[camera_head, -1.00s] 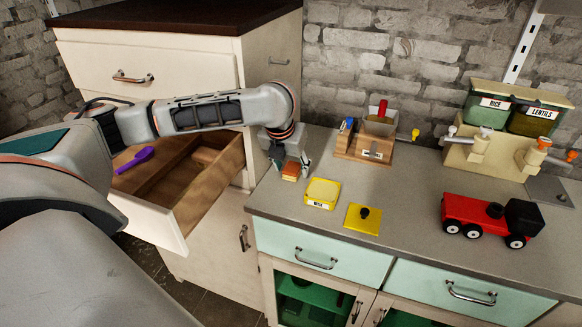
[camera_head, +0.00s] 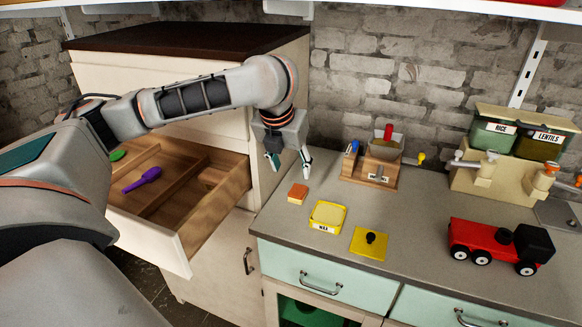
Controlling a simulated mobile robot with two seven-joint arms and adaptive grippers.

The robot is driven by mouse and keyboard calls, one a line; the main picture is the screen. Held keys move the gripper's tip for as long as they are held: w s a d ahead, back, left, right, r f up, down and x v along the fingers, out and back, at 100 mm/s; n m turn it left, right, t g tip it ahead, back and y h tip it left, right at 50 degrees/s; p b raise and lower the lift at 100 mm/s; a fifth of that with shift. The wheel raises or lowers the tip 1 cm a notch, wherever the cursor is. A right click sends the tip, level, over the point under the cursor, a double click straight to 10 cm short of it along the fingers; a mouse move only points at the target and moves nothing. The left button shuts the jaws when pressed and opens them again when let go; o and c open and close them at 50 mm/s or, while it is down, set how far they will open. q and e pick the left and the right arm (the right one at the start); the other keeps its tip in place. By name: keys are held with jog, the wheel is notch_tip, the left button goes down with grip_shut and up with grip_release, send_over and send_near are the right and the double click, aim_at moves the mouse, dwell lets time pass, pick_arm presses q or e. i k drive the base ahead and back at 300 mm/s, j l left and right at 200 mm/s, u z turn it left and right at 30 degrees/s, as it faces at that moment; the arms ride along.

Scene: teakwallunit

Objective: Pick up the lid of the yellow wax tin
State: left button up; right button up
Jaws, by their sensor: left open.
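The yellow wax tin (camera_head: 328,217) stands near the left end of the grey counter, with a label on its front. Its top shows a pale yellow area inside a rim. The lid (camera_head: 369,243), a flat yellow square with a dark knob, lies on the counter to the right of the tin, apart from it. My left gripper (camera_head: 291,176) is open and empty, pointing down above the counter's left end. It is behind and left of the tin and beyond an orange block. My right gripper is out of the frame.
The orange block (camera_head: 298,193) lies left of the tin. A wooden box (camera_head: 369,171) stands at the wall. A red and black toy truck (camera_head: 497,245) is at the right. An open wooden drawer (camera_head: 215,205) holds a purple scoop (camera_head: 142,180).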

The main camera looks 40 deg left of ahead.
aim_at(370, 244)
jog(key=k+l, duration=0.2)
jog(key=k, duration=0.3)
jog(key=k+l, duration=0.15)
jog(key=k, duration=0.35)
